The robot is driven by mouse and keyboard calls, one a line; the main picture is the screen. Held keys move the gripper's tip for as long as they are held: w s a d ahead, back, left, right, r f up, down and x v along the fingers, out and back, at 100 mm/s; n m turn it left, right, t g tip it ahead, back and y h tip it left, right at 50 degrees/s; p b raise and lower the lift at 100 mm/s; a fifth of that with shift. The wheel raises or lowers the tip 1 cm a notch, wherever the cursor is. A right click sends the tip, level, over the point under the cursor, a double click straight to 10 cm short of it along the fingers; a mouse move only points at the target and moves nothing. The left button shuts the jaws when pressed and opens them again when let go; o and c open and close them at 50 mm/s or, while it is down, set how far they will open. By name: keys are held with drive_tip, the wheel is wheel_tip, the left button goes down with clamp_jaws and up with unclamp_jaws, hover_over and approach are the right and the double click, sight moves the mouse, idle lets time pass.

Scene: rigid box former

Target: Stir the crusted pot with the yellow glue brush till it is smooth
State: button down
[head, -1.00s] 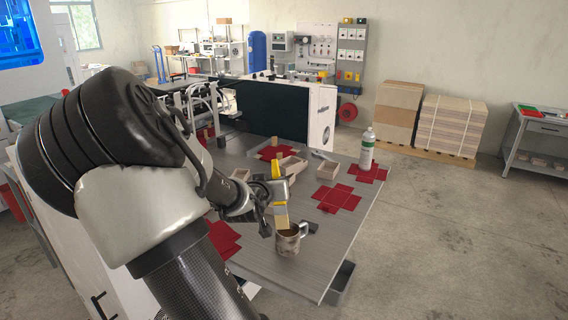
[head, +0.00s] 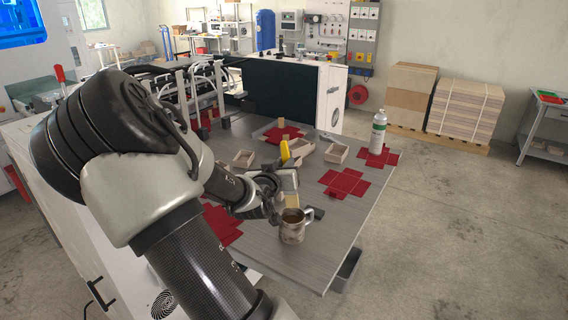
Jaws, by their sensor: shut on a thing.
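The pot (head: 292,231) is a worn metal mug with a handle on its right, standing upright near the front of the table. A brown surface shows inside it; whether it is crusted or smooth is too small to tell. My gripper (head: 287,184) is shut on the yellow glue brush (head: 284,150), just behind the pot. The yellow handle points up above the jaws. The pale bristles point down at the pot's far rim. I cannot tell whether their tip is inside the pot or behind it.
Red box blanks (head: 344,183) and small open boxes (head: 337,153) lie around the grey table (head: 318,253). A white bottle (head: 379,131) stands at the right edge. The front right of the table is clear.

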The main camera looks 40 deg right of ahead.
drive_tip(key=shift+f+b, duration=3.6)
drive_tip(key=shift+f, duration=0.9)
drive_tip(key=shift+d, duration=0.1)
